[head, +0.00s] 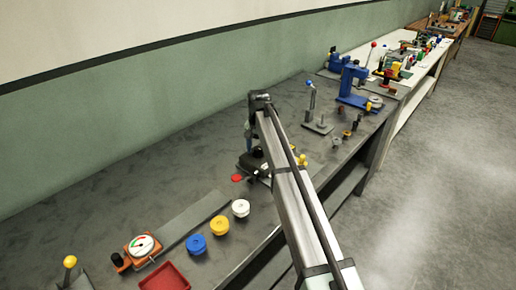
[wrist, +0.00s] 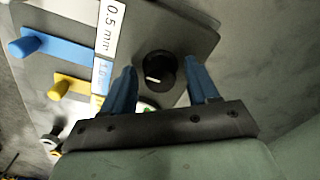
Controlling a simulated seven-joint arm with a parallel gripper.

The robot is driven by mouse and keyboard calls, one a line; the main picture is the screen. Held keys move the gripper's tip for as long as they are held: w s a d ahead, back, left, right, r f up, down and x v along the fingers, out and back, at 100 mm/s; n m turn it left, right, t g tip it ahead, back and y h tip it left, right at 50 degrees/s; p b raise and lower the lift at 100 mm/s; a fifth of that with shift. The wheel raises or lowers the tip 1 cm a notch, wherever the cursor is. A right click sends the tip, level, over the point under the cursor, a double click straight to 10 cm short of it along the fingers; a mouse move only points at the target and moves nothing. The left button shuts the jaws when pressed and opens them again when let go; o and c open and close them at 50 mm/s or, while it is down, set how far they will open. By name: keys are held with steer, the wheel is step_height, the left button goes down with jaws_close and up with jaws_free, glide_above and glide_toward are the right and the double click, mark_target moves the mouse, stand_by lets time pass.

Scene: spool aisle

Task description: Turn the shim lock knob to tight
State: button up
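The black round shim lock knob (wrist: 158,70) with a white pointer line stands on a grey plate (wrist: 195,30) in the wrist view. My gripper (wrist: 161,65) has its two blue fingers apart, one on each side of the knob. I cannot tell whether either finger touches it. A green mark shows at the plate below the knob, partly hidden by the gripper. A blue shim (wrist: 60,45) and a yellow shim (wrist: 75,86) lie left of the knob beside a white "0.5 mm" label (wrist: 112,25). In the head view my arm partly hides the fixture (head: 247,163).
White (head: 241,208), yellow (head: 219,225) and blue (head: 196,244) round pieces, a dial gauge (head: 143,245) and a red tray (head: 165,278) are on the near bench. A blue press (head: 352,82) stands farther along. The bench's back left is clear.

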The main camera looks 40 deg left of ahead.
mark_target(258, 149)
steer(key=shift+o, duration=0.2)
step_height(258, 149, up, 14)
stand_by(0.6)
steer(key=shift+f, duration=0.1)
stand_by(0.4)
